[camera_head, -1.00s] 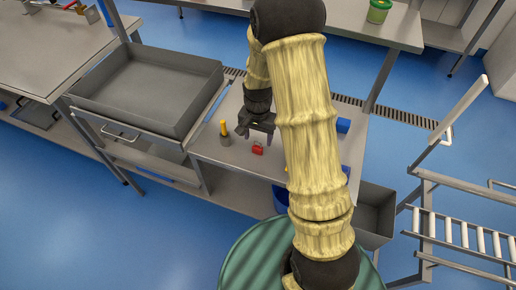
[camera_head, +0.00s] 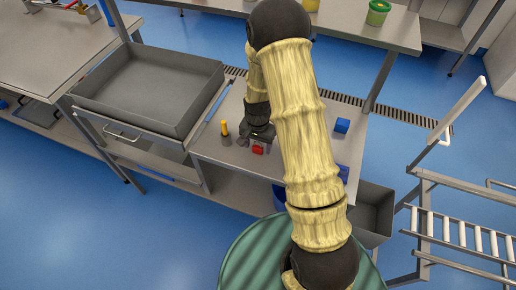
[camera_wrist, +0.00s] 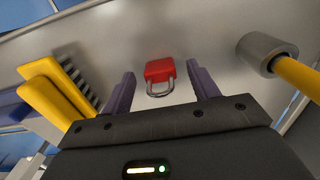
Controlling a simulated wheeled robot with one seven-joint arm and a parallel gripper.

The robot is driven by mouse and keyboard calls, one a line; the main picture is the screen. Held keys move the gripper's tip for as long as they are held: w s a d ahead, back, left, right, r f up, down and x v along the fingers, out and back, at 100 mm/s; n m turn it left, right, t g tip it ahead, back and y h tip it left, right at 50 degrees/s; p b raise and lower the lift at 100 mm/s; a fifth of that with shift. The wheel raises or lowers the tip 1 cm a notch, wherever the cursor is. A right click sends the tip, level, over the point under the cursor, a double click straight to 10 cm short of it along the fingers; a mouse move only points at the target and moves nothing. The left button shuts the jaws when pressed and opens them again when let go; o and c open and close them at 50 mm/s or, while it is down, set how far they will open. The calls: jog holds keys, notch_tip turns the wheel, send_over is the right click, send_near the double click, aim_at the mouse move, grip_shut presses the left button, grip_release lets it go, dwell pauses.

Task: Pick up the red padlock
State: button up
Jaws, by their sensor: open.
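The red padlock (camera_head: 258,150) lies on the steel bench top, just in front of my gripper in the head view. In the wrist view the padlock (camera_wrist: 160,70) shows its red body and grey shackle, with the shackle toward my gripper. My gripper (camera_wrist: 163,88) is open, with one dark finger on each side of the padlock and a gap on both sides. In the head view my gripper (camera_head: 258,138) is low over the bench, and its fingertips are hard to make out.
A yellow-handled tool (camera_head: 224,129) stands left of the padlock; its grey end (camera_wrist: 262,50) shows close on the right in the wrist view. Yellow pieces (camera_wrist: 55,92) lie at the left there. A blue block (camera_head: 342,125) and a large grey tub (camera_head: 150,85) flank the area.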

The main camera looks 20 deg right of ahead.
jog(key=c, duration=1.1)
jog(key=shift+r, duration=0.1)
notch_tip(320, 180, up, 10)
jog(key=shift+f+b, duration=0.2)
jog(key=shift+b, duration=0.5)
jog(key=shift+r, duration=0.15)
jog(key=shift+a, duration=0.1)
